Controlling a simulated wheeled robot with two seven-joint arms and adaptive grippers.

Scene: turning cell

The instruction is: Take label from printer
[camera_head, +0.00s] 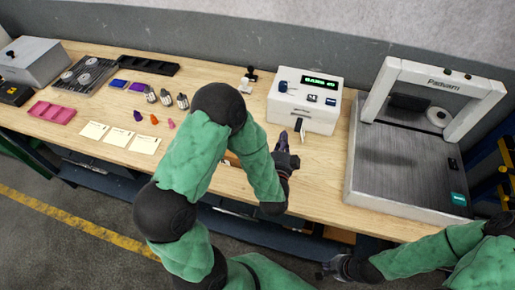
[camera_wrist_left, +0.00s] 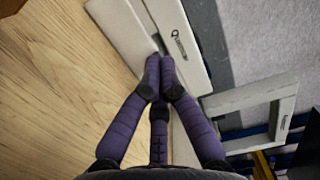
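The printer (camera_head: 300,107) is a white box with a green-lit display at the back of the bench, and its pale face (camera_wrist_left: 184,48) also shows in the left wrist view. A small dark and pale piece (camera_head: 302,130) sticks out at its front; I cannot tell if it is the label. My left gripper (camera_head: 284,140) is just in front of the printer. In the left wrist view its purple fingers (camera_wrist_left: 160,68) come together at the tips by a dark slot. No label shows clearly between them. My right gripper (camera_head: 332,270) is low, off the bench's front edge, its fingers unclear.
A large grey machine with a white arch (camera_head: 415,165) stands right of the printer. A small black and white item (camera_head: 248,80) stands left of it. Bare wood lies around the gripper.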

